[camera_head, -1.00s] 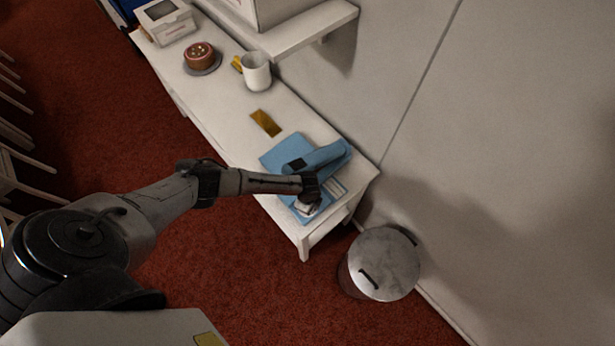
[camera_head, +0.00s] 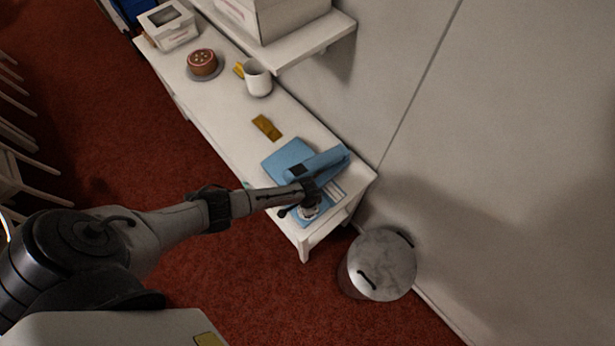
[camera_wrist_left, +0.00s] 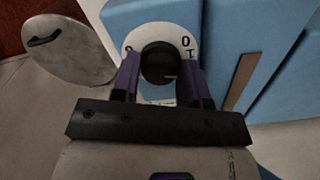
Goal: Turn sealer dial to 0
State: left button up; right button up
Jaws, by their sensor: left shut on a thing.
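The blue sealer (camera_head: 296,158) sits at the near end of the white table, with its long blue arm on top. In the left wrist view the sealer (camera_wrist_left: 225,30) shows a white dial plate with a black dial knob (camera_wrist_left: 159,62). The digit 0 is printed at the plate's upper right and another mark is partly hidden at its left. A light line on the knob points right. My left gripper (camera_wrist_left: 163,75) is shut on the knob, one finger on each side; it also shows in the head view (camera_head: 306,204). My right gripper is not in view.
A metal bin with a lid (camera_head: 378,264) stands on the floor near the wall. On the table are a gold packet (camera_head: 267,127), a white mug (camera_head: 257,79), a cake (camera_head: 202,63) and a white box (camera_head: 168,26). A shelf (camera_head: 318,42) juts out above.

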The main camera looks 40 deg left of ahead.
pick_arm(q)
jog(key=n+p, duration=0.1)
jog(key=n, duration=0.3)
jog(key=shift+r+n, duration=0.1)
jog(key=shift+n, duration=0.2)
jog(key=n+p, duration=0.1)
jog(key=n, duration=0.2)
jog(key=shift+n+p, duration=0.3)
jog(key=shift+n, duration=0.2)
jog(key=o, duration=0.9)
